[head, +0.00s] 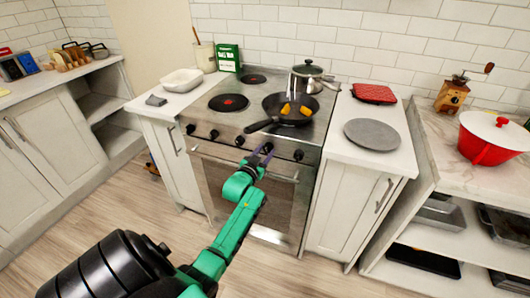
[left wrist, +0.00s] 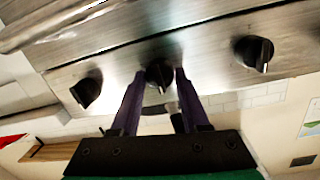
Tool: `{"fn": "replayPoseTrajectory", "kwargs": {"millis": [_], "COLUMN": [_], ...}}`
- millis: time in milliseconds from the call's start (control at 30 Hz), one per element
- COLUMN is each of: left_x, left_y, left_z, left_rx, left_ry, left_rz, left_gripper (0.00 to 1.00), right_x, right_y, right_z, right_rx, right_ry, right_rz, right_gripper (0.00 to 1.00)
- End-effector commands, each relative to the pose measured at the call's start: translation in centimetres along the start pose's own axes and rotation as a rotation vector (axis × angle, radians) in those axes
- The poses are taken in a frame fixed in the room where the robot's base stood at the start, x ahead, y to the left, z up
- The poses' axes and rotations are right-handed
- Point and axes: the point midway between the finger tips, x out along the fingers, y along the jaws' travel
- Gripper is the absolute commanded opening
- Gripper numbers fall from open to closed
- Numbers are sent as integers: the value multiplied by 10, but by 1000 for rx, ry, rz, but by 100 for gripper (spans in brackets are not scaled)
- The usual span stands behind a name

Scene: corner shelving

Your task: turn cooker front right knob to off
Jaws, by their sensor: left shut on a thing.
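The cooker (head: 225,172) is a steel stove with a row of several black knobs along its front panel. My left gripper (head: 266,150) reaches that panel at the second knob from the right. In the left wrist view my left gripper (left wrist: 158,78) has its two purple fingers on either side of a black knob (left wrist: 158,74) and is shut on it. Neighbouring knobs stand free to the left (left wrist: 87,90) and right (left wrist: 254,50). The rightmost knob (head: 298,155) is untouched in the head view. The knobs' markings are too small to read. My right gripper is out of view.
A black frying pan (head: 288,116) with yellow food sits on the front right burner, its handle over the front edge. A steel pot (head: 307,79) stands behind it. The oven handle (head: 244,164) runs below the knobs. A grey round plate (head: 372,134) lies on the right counter.

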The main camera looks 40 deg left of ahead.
Motion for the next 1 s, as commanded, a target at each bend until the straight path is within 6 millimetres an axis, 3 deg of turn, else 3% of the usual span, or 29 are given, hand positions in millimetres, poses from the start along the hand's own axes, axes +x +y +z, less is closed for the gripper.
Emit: {"fn": "replayPoseTrajectory", "kwargs": {"millis": [33, 100, 433, 567, 1000], "left_x": [0, 0, -1, -14, -129], "left_y": [1, 1, 0, 1, 0], "left_z": [1, 1, 0, 1, 3], "left_rx": [-3, -2, -1, -1, -2], "left_ry": [-2, -2, -1, -1, -5], "left_rz": [1, 1, 0, 1, 0], "left_gripper": [53, 75, 75, 75, 75], "right_x": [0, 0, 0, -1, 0], "right_y": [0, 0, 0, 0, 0], "right_z": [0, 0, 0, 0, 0], "right_rx": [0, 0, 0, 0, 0], "right_ry": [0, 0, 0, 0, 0], "right_rz": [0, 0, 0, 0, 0], "right_gripper": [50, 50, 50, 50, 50]}}
